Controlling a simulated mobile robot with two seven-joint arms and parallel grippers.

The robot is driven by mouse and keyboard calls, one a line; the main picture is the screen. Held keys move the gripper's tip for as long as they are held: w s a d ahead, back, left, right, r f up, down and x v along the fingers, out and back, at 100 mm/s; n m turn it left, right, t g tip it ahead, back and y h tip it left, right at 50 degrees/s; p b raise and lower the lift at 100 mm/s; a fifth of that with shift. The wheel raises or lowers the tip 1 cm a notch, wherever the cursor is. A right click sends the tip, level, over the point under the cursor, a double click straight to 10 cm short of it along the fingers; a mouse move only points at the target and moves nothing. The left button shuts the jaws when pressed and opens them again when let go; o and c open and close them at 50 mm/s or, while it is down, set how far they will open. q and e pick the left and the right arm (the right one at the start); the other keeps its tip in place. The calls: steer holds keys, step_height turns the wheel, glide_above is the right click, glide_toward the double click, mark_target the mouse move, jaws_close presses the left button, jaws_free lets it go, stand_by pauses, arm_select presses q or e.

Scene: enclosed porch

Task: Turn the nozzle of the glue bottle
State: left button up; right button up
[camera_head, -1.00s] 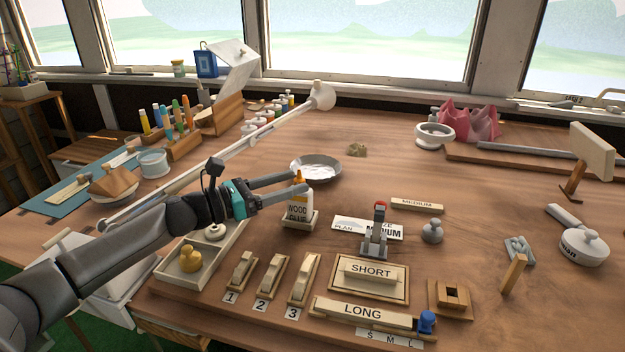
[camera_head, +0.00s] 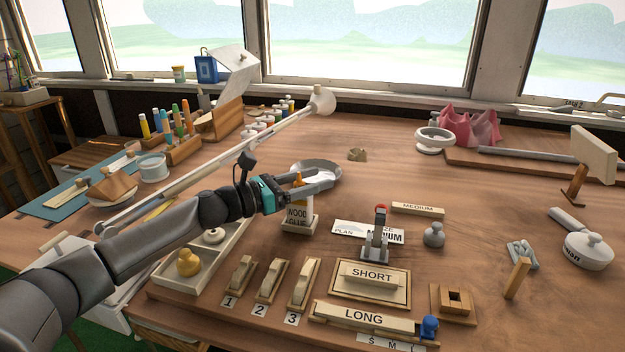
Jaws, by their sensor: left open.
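The glue bottle (camera_head: 297,214) is white with a "WOOD GLUE" label and an orange nozzle (camera_head: 297,180). It stands upright in a small wooden holder (camera_head: 300,228) on the bench. My left gripper (camera_head: 325,179) comes in from the left at nozzle height, with its fingers pointing right. The jaws are open and the fingers lie around or beside the nozzle; I cannot tell whether they touch it. The fingers and gripper body hide part of the nozzle. My right gripper is not in view.
A metal dish (camera_head: 318,168) lies just behind the gripper. A long pale lamp arm (camera_head: 215,158) crosses behind my left arm. A toggle clamp with a red tip (camera_head: 377,235) stands right of the bottle. A partitioned tray (camera_head: 228,250) is at front left. The bench behind the clamp is mostly clear.

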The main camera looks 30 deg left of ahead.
arm_select(q)
steer(key=shift+c, duration=0.3)
jaws_close()
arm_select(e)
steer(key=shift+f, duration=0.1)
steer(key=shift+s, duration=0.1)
